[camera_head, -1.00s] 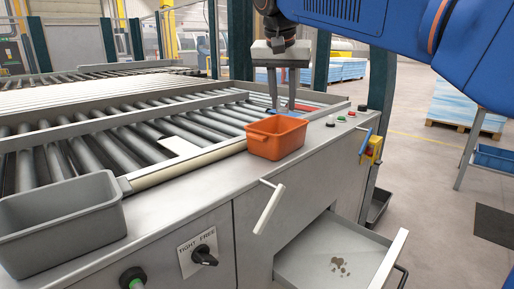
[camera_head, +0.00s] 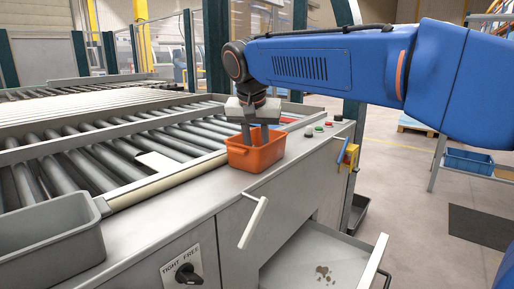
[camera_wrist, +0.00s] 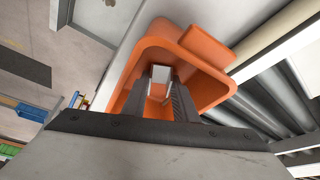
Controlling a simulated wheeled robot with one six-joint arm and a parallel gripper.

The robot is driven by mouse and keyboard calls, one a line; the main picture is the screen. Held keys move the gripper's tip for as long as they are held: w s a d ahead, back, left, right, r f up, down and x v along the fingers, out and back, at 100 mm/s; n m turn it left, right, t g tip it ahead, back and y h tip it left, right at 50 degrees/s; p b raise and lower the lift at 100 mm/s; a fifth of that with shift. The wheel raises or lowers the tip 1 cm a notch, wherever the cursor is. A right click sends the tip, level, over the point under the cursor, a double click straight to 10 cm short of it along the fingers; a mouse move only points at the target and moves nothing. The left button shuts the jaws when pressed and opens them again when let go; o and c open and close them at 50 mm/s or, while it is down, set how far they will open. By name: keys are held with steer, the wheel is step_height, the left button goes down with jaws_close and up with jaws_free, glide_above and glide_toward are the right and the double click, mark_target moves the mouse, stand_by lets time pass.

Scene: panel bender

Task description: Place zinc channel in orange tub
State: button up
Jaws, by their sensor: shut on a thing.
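The orange tub (camera_head: 262,156) stands on the steel ledge of the machine, beside the rollers. My gripper (camera_head: 254,140) points down into the tub's opening, with its fingertips below or near the rim. In the wrist view my gripper (camera_wrist: 161,97) is shut on the zinc channel (camera_wrist: 160,76), a small pale silvery piece between the fingers, seen against the inside of the orange tub (camera_wrist: 213,88). In the head view the channel is hidden by the fingers and the tub wall. I cannot tell whether it touches the tub floor.
A grey bin (camera_head: 48,240) stands on the ledge at the left. A white lever handle (camera_head: 253,222) sticks out in front of the tub. An open drawer (camera_head: 325,262) is below. Buttons (camera_head: 320,128) and a yellow switch box (camera_head: 348,156) sit right of the tub.

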steer(key=shift+f, duration=0.1)
steer(key=o, duration=0.8)
steer(key=v, duration=1.2)
